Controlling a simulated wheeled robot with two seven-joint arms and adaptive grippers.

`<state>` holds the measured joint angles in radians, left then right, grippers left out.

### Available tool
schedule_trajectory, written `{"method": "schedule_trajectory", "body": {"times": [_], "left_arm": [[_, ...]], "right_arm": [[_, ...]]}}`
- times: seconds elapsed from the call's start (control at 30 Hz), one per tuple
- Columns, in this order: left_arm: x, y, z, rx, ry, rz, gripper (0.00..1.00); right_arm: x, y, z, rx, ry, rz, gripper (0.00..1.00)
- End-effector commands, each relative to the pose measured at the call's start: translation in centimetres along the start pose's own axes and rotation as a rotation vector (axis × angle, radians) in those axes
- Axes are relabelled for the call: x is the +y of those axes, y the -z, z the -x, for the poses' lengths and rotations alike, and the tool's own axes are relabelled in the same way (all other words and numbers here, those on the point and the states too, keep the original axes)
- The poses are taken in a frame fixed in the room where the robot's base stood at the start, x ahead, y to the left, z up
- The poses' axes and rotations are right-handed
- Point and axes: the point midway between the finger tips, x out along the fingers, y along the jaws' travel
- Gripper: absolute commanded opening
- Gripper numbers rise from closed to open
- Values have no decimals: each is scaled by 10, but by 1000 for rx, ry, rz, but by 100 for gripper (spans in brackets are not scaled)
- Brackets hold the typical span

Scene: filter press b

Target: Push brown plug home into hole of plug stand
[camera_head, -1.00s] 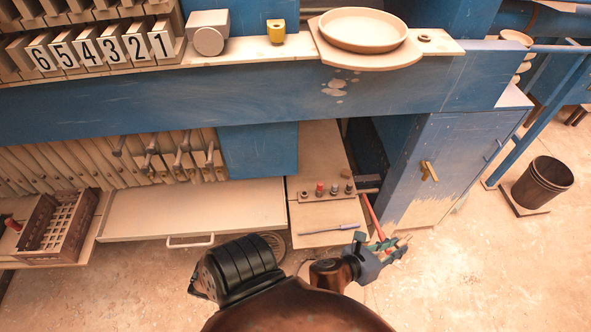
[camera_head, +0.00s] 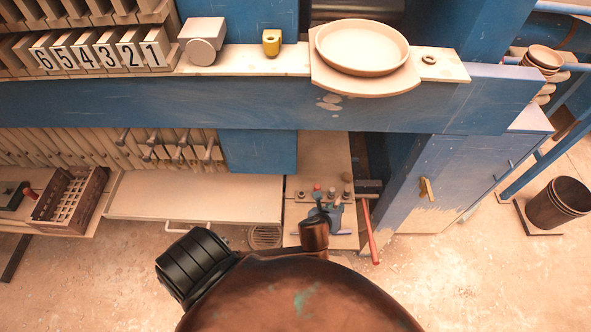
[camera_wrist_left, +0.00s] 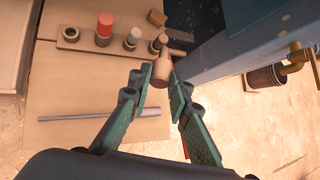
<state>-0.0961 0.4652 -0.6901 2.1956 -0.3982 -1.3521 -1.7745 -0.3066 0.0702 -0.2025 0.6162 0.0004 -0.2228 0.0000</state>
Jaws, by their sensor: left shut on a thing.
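The plug stand (camera_wrist_left: 85,41) is a wooden strip with a red plug (camera_wrist_left: 105,22), two dark-based, pale-topped plugs and, at its left end, a dark ring with an open hole (camera_wrist_left: 70,34). It also shows in the head view (camera_head: 309,197). My left gripper (camera_wrist_left: 160,84), with green fingers, is shut on a brown plug (camera_wrist_left: 160,72) at its fingertips. The gripper shows in the head view (camera_head: 327,212) just in front of the stand. The brown plug is apart from the left hole; whether it touches anything below cannot be told. My right gripper is out of view.
A grey rod (camera_wrist_left: 100,115) lies on the board in front of the stand. A red-handled tool (camera_head: 371,230) is right of the stand. A blue cabinet (camera_head: 440,180) stands to the right. The blue beam (camera_head: 230,108) and shelf run above.

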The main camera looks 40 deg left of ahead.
Motion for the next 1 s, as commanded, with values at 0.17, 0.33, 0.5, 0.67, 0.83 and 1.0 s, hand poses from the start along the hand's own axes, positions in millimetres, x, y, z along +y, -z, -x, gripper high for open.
{"method": "schedule_trajectory", "body": {"times": [0.17,0.33,0.5,0.67,0.83,1.0], "left_arm": [[35,-13,-30,228,-275,321,0],[70,-17,-49,412,-446,686,0],[110,-33,-59,566,-540,1190,0],[140,-56,-61,614,-502,1689,0],[156,-78,-62,579,-434,1979,0],[160,-86,-63,555,-402,2075,0]], "right_arm": [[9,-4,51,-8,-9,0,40],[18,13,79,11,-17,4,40],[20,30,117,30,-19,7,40],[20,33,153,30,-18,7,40],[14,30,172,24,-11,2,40],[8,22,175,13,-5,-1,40]]}}
